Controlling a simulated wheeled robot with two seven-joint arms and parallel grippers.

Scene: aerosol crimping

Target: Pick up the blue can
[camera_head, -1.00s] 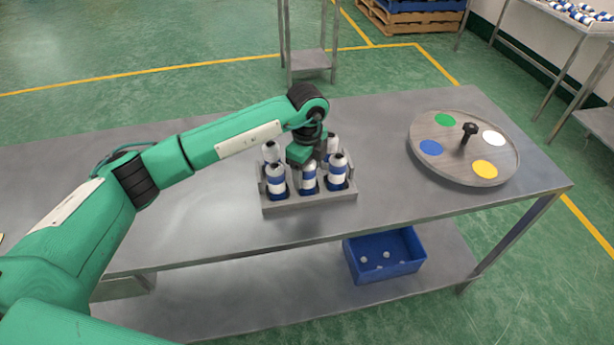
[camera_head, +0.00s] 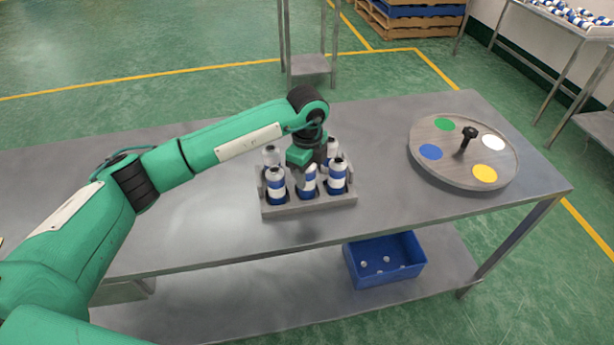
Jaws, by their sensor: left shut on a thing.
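Several blue and white cans stand upright in a grey tray (camera_head: 308,206) on the metal table. My left gripper (camera_head: 306,168) reaches down from above onto the front middle blue can (camera_head: 306,187) and is shut on it. The can still sits within the tray, and its top is hidden by the gripper. The front left can (camera_head: 276,187) and the front right can (camera_head: 337,178) stand on either side of it. The back cans are partly hidden by my gripper and arm. My right gripper is not in view.
A round turntable (camera_head: 455,174) with green, white, blue and yellow spots and a black knob (camera_head: 468,133) stands at the table's right. A blue bin (camera_head: 384,272) is on the lower shelf. The tabletop (camera_head: 385,200) between tray and turntable is clear.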

